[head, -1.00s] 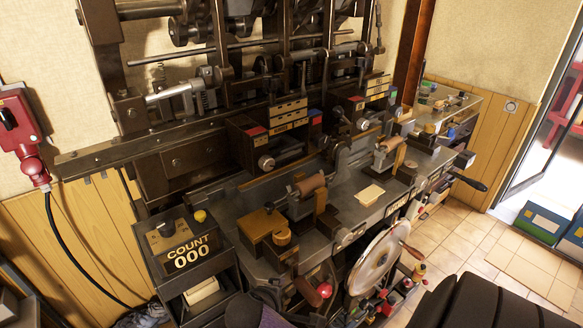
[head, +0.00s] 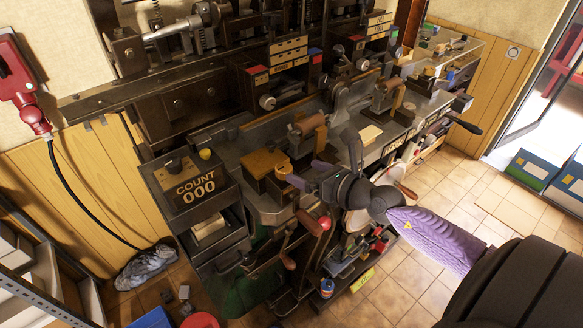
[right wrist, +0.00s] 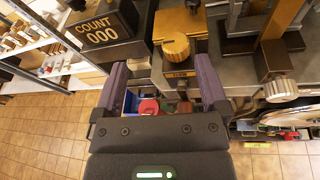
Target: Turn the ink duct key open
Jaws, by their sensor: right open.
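A brass-coloured round knob, which looks like the ink duct key (right wrist: 175,47), stands at the front of a wooden block with a small label under it that I cannot read surely. In the head view the key (head: 283,163) is just left of my right gripper (head: 304,173). In the right wrist view my right gripper (right wrist: 159,66) is open and empty, with its purple fingers spread wide. The key lies ahead of them, nearer the right finger, and looks apart from both. My left gripper is not in view.
A counter box reading COUNT 000 (head: 189,186) stands left of the key. A red ball-ended lever (head: 324,223) and a handwheel, partly behind my arm, are below and right. Rollers on brackets (head: 309,133) stand behind. Tiled floor (head: 405,300) is open at the front.

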